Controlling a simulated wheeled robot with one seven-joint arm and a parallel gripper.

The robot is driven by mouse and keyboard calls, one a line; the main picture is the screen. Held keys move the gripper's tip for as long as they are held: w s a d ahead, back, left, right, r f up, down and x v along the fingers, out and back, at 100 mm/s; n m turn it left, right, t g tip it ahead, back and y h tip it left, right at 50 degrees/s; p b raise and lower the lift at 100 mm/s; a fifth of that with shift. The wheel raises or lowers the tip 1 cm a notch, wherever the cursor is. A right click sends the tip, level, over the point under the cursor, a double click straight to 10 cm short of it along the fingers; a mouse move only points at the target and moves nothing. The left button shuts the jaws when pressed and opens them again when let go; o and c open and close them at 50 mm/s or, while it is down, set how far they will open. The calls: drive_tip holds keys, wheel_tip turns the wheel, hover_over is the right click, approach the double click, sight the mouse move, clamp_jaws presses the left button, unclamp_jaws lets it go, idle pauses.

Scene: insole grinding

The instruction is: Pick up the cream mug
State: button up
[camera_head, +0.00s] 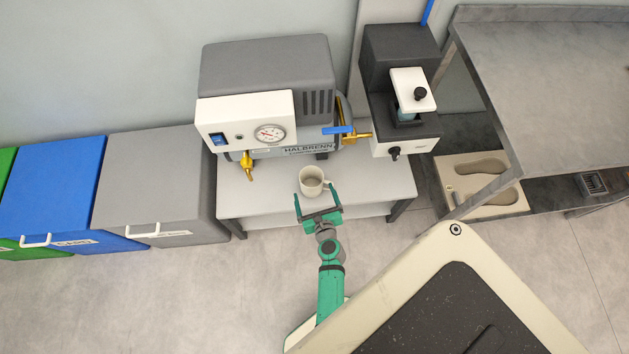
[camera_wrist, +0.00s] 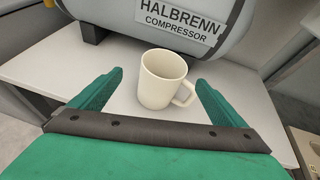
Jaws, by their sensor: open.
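The cream mug (camera_head: 311,182) stands upright on the light grey bench, in front of the compressor. In the wrist view the mug (camera_wrist: 162,80) shows its open top, and its handle points to the lower right. My gripper (camera_head: 319,203) is open and reaches in from the front of the bench. In the wrist view its two green fingers (camera_wrist: 158,90) stand apart, one on each side of the mug. Neither finger visibly touches the mug. The fingers look empty.
The compressor (camera_head: 267,95) stands close behind the mug, with a gauge and yellow valves. A dark grey machine (camera_head: 397,85) is to its right. Grey (camera_head: 160,180) and blue (camera_head: 55,185) bins are at left. The white bench (camera_head: 245,205) is clear around the mug.

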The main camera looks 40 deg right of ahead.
sight(309, 168)
drive_tip(key=shift+m, duration=0.8)
drive_tip(key=shift+d+r+x, duration=0.15)
drive_tip(key=shift+x, duration=1.9)
drive_tip(key=shift+d+r+x, duration=0.15)
drive_tip(key=shift+x, duration=1.9)
drive_tip(key=shift+d+r+x, duration=0.15)
drive_tip(key=shift+x, duration=1.9)
drive_tip(key=c, duration=1.5)
drive_tip(key=shift+r, duration=0.25)
